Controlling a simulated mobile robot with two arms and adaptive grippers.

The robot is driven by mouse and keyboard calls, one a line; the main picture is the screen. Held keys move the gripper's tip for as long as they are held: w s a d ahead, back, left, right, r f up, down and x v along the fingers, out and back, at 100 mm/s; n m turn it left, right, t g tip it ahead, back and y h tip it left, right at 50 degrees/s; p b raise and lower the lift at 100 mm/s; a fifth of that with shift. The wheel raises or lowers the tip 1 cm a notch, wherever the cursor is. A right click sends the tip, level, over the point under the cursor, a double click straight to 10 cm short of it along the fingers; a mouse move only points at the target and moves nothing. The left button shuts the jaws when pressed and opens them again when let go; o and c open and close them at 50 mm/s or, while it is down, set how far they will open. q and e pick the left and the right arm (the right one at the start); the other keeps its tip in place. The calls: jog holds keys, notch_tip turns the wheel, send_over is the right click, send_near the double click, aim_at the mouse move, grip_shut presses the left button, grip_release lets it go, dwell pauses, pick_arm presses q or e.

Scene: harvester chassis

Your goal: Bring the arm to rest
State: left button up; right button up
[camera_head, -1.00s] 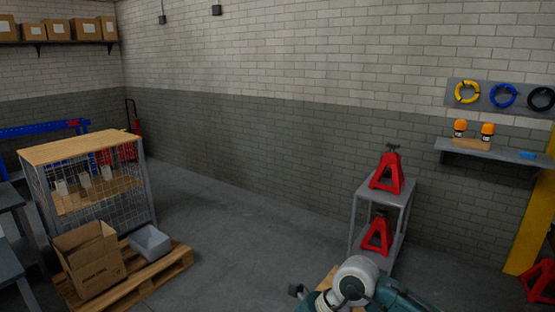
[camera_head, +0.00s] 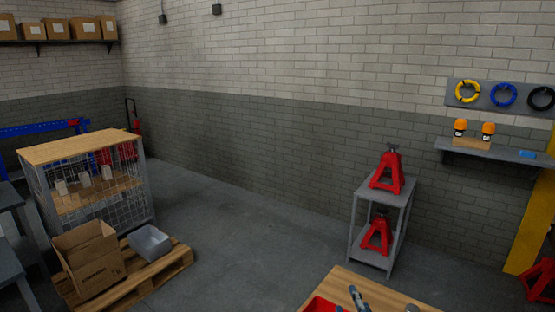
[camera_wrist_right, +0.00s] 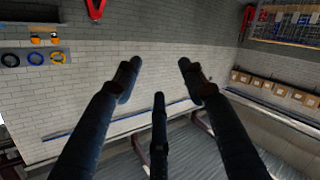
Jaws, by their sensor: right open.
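My right gripper (camera_wrist_right: 158,84) shows large in the right wrist view. Its dark fingers are spread wide apart with nothing between them, so it is open and empty. In the head view only a small dark part, seemingly of my right gripper (camera_head: 357,298), shows at the bottom edge, over the wooden tabletop (camera_head: 375,288). The rest of the right arm is out of the head view. My left gripper is in neither view.
A red bin (camera_head: 320,305) sits on the tabletop's left. A grey cart (camera_head: 377,225) holding red jack stands (camera_head: 388,171) stands behind it. A pallet (camera_head: 165,273) carries an open carton (camera_head: 90,262) and a grey bin (camera_head: 150,242). The floor between is clear.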

jog(key=s+d+f+m+g+h, duration=0.1)
jog(key=s+d+f+m+g, duration=0.15)
jog(key=s+f, duration=0.4)
jog(key=s+d+f+m+g, duration=0.1)
jog(key=s+d+f+g, duration=0.1)
jog(key=s+f+g, duration=0.45)
jog(key=s+f+m+g+y, duration=0.1)
jog(key=s+f+g, duration=0.1)
jog(key=s+f, duration=0.4)
jog(key=s+f+m+g, duration=0.1)
jog(key=s+f+g, duration=0.15)
jog(key=s, duration=0.55)
notch_tip(320, 180, down, 28)
jog(key=s+r, duration=0.1)
jog(key=s, duration=0.2)
jog(key=s+d+f+g, duration=0.1)
jog(key=s+d+f, duration=0.1)
jog(key=s+f, duration=1.3)
jog(key=shift+s+d+f+n+g, duration=0.25)
jog(key=shift+s+f+n+g, duration=0.1)
jog(key=shift+s+n, duration=0.15)
